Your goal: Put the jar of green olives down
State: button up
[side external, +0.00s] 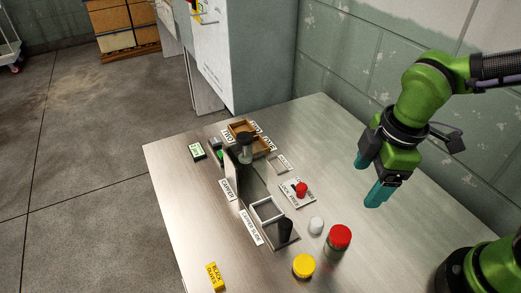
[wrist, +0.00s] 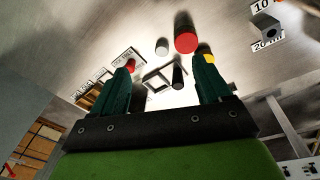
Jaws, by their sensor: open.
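No jar carries a readable olive label, so I cannot tell which one is the green olives. A red-lidded jar (side external: 340,236) stands upright on the metal table, right of a yellow-lidded jar (side external: 304,266). In the wrist view the red-lidded jar (wrist: 186,42) is upper centre, and the yellow-lidded jar (wrist: 209,58) is partly hidden by a finger. My gripper (side external: 370,180) is open and empty, above the table's right side, apart from both jars. In the wrist view my gripper's fingers (wrist: 164,80) are spread with nothing held between them.
A white-capped item (side external: 316,225) and a black cylinder (side external: 286,230) stand near the jars.

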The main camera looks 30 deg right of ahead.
jog(key=d+r+m+t, duration=0.3)
jog(key=d+m, duration=0.3)
jog(key=m, duration=0.2)
jog(key=shift+w+d+r+y, duration=0.2)
jog(key=shift+r+y, duration=0.2)
jog(key=shift+r, duration=0.25)
jog(key=d+r+m+t, duration=0.1)
jog(key=m, duration=0.1)
jog(key=d+r+m, duration=0.1)
jog(key=d+m, duration=0.1)
jog(key=m, duration=0.1)
jog(key=s+d+r+m+t, duration=0.1)
jog(key=m, duration=0.1)
jog(key=shift+s+d+m+t+y, duration=0.1)
jog(key=shift+d+m+t+y, duration=0.15)
jog(key=shift+m+t+y, duration=0.05)
jog(key=shift+c, duration=0.2)
jog(key=shift+d+r+m, duration=0.15)
jog(key=shift+d+m, duration=0.15)
jog(key=shift+m, duration=0.2)
